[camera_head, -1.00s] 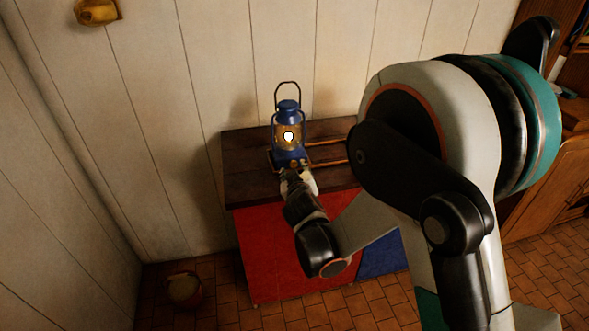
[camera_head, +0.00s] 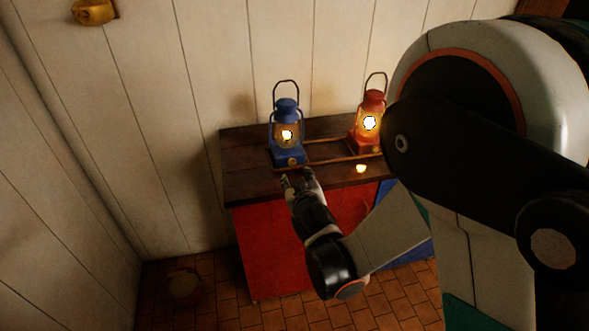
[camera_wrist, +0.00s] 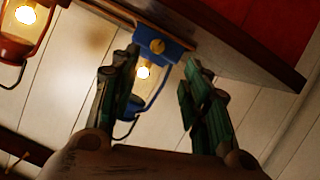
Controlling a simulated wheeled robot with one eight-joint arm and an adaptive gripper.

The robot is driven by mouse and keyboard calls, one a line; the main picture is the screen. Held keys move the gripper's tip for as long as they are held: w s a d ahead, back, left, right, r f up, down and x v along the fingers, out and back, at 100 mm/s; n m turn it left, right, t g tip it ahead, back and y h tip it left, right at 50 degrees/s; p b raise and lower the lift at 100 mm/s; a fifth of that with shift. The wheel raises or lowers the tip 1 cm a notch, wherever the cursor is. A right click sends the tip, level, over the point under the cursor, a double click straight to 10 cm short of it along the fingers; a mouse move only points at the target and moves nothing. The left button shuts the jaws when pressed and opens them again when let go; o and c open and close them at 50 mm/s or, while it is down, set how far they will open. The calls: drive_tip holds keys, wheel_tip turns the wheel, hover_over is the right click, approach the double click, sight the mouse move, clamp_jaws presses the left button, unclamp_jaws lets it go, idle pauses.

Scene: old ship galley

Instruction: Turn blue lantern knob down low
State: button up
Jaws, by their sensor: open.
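The blue lantern (camera_head: 287,133) stands upright and lit on the left part of the dark wooden counter, its wire handle raised. Its brass knob (camera_head: 292,161) is on the front of the base. In the wrist view the picture is upside down; the blue lantern (camera_wrist: 172,53) and its knob (camera_wrist: 157,46) show beyond the fingertips. My gripper (camera_head: 297,176) is open and empty, in front of and just below the knob, apart from it. In the wrist view the gripper's two fingers (camera_wrist: 160,78) are spread, with nothing between them.
A lit red lantern (camera_head: 369,121) stands to the right on the counter (camera_head: 240,185). A wooden rail (camera_head: 335,161) runs along the counter. A small glowing thing (camera_head: 361,169) lies near the front edge. Red cabinet doors (camera_head: 290,245) are below.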

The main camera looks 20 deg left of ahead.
sight(292, 163)
drive_tip(key=w+a+f, duration=0.1)
drive_tip(key=w, duration=0.2)
drive_tip(key=w+a+f+m+b, duration=0.1)
drive_tip(key=w+a, duration=0.1)
drive_tip(key=w, duration=0.2)
drive_tip(key=w+a+f+m+g+y+b, duration=0.1)
drive_tip(key=w+f, duration=0.1)
drive_tip(key=w, duration=0.1)
drive_tip(key=shift+w+a, duration=0.35)
drive_tip(key=shift+c, duration=0.6)
clamp_jaws()
